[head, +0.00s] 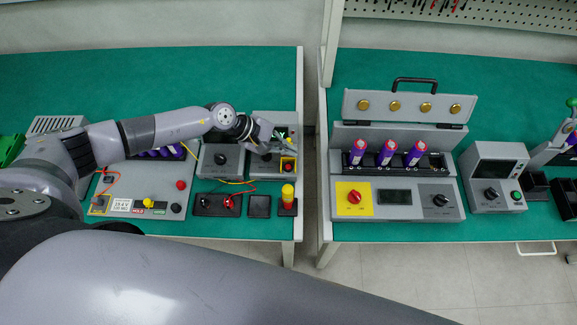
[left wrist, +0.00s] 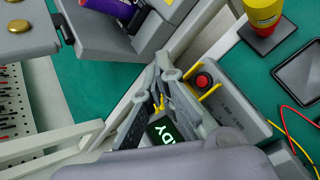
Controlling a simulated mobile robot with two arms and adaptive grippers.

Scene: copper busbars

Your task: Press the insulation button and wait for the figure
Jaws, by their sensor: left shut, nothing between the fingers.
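The insulation tester (head: 262,163) is a grey box near the right end of the left bench. Its red button (head: 288,165) sits by a yellow guard at the front right corner. In the left wrist view the red button (left wrist: 203,81) stands between yellow guard bars, right of my fingertips and apart from them. The tester's dark screen (left wrist: 166,132) shows green letters "ADY", the rest hidden by my gripper. My left gripper (head: 283,138) is shut and empty over the back of the tester; its fingers (left wrist: 164,66) also show in the wrist view. My right gripper is out of view.
A second grey meter (head: 220,160) stands left of the tester. A yellow and red beacon (head: 288,196) and dark pads (head: 260,206) stand in front. A gap separates this bench from the right bench, where purple cells (head: 386,153) stand in a fixture.

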